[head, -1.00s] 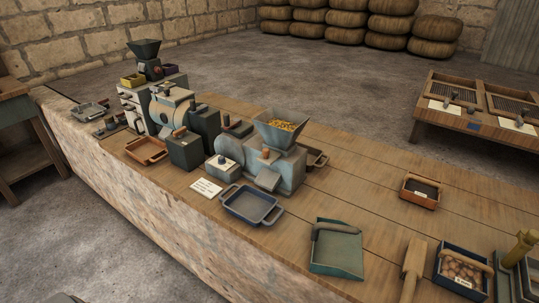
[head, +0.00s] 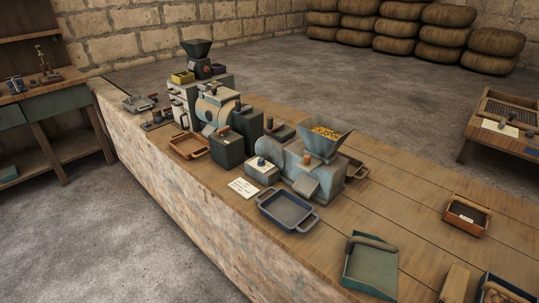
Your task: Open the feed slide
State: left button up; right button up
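A grey-blue mill (head: 296,163) stands on the long wooden counter, with a hopper (head: 327,143) full of yellow grain on top. A small orange-brown knob (head: 307,159) shows at the hopper's base; I cannot tell for sure that it belongs to the feed slide, or whether the slide is open. A sloping spout (head: 305,185) faces the front of the counter. A blue tray (head: 286,210) with two handles sits in front of the spout and looks empty. A small control box (head: 262,170) stands left of the mill. Neither of my grippers is in view.
The counter (head: 385,220) has bare wood right of the mill. A green dustpan (head: 371,265) lies near the front edge and a brown box (head: 466,215) is farther right. A second machine (head: 213,108) and a brown tray (head: 189,145) stand left. Open floor lies in front.

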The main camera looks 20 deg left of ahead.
aim_at(309, 163)
jog(key=u, duration=0.05)
jog(key=i, duration=0.35)
jog(key=z, duration=0.85)
